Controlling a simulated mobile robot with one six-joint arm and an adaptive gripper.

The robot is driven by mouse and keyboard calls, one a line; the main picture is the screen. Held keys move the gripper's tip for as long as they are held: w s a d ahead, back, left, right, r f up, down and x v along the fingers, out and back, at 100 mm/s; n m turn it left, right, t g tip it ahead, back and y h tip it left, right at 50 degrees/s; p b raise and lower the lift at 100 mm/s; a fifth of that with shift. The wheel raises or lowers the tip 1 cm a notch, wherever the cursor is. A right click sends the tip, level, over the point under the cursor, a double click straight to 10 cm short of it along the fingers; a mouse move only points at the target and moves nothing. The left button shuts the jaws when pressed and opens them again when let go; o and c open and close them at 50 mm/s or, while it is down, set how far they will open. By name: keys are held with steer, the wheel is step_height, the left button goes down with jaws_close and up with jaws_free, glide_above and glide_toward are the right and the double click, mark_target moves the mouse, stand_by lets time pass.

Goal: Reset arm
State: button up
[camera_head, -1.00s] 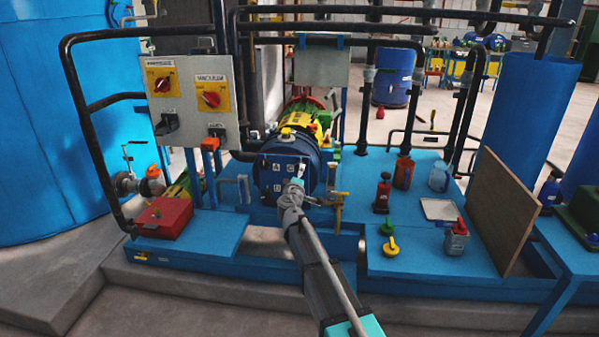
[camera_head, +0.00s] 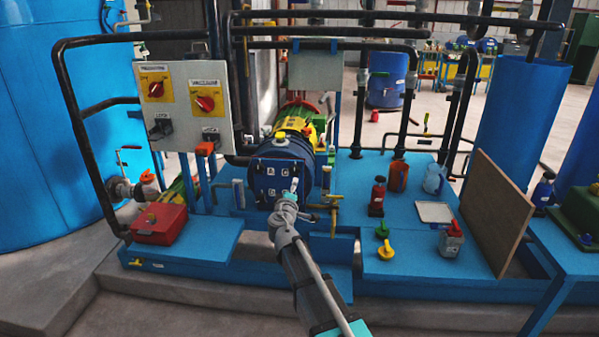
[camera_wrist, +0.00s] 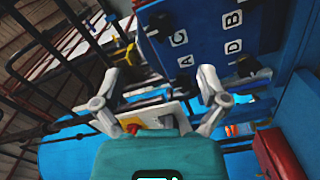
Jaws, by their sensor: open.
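My gripper (camera_wrist: 160,92) is open in the wrist view, with its two fingers spread wide apart and nothing seen between them. In the head view my gripper (camera_head: 290,198) is at the end of my arm, in front of the blue autoclave (camera_head: 277,178). The autoclave's blue front panel (camera_wrist: 205,45), with labels A, B, C and D, fills the upper middle of the wrist view. In the head view the arm covers part of that panel. I cannot tell whether the gripper touches it.
A control panel (camera_head: 220,82) with switches stands left, above a red box (camera_head: 160,222). Black pipes frame the autoclave. Right on the blue platform are bottles (camera_head: 377,197), a white tray (camera_head: 434,213) and a brown board (camera_head: 496,214). Open floor lies in front.

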steer(key=s+d+f+m+g+h, duration=0.2)
steer(key=s+d+f+m+g, duration=0.1)
steer(key=d, duration=0.5)
steer(key=s+d+f+m+g+h, duration=0.2)
steer(key=s+d+f+m+g, duration=0.15)
steer(key=d, duration=0.35)
steer(key=s+d+f+m+g+h, duration=0.2)
steer(key=s+d+f+m, duration=0.15)
steer(key=d, duration=0.45)
steer(key=s+d+f+m+g+y, duration=0.25)
steer(key=s+f+g, duration=0.2)
steer(key=s, duration=0.55)
steer(key=s+d+f+m+g+y, duration=0.1)
steer(key=s+d+f+g+y, duration=0.25)
steer(key=s, duration=0.65)
step_height(320, 180, up, 24)
steer(key=a+g+p, duration=0.1)
steer(key=a+p, duration=0.1)
steer(key=p, duration=2.2)
steer(key=shift+w+y+p, duration=0.25)
steer(key=shift+y+p, duration=0.05)
steer(key=shift+p, duration=0.05)
